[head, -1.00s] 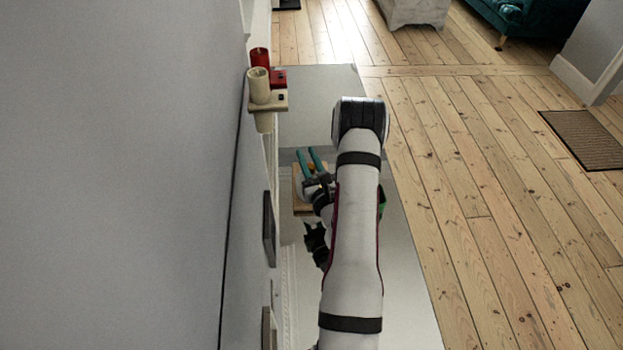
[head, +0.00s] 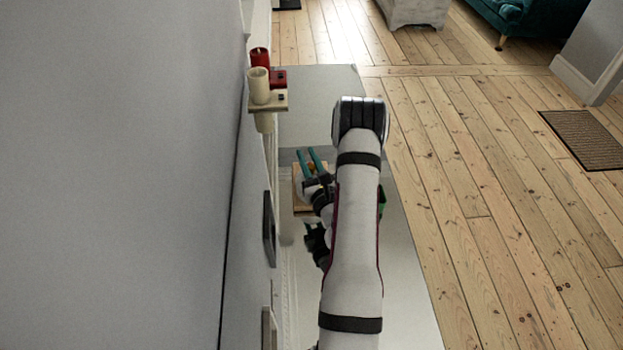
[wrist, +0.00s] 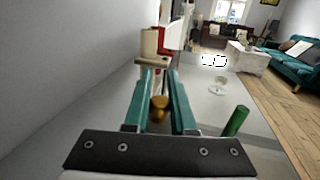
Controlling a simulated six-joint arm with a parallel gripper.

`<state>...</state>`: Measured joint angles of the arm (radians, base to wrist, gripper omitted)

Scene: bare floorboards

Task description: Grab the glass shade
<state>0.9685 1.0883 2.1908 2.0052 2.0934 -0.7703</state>
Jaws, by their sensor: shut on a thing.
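My gripper (wrist: 160,82) has two teal fingers, close together in the wrist view. A small amber-brown rounded thing (wrist: 159,103) shows between them, and they are shut on it. I cannot tell whether this is the glass shade; no shade is clearly recognisable. In the head view my gripper (head: 309,158) is left of my arm, above a wooden piece (head: 298,202) on the pale surface (head: 318,95). My arm hides part of this area. A small whitish round thing (wrist: 218,85) stands apart, right of the fingers in the wrist view.
A cream candle (head: 259,86) and a red candle (head: 260,59) stand on small holders by the left wall, beyond my gripper. A green cylinder (wrist: 236,121) is right of the fingers. The wall is close on the left; open floorboards (head: 470,180) lie right.

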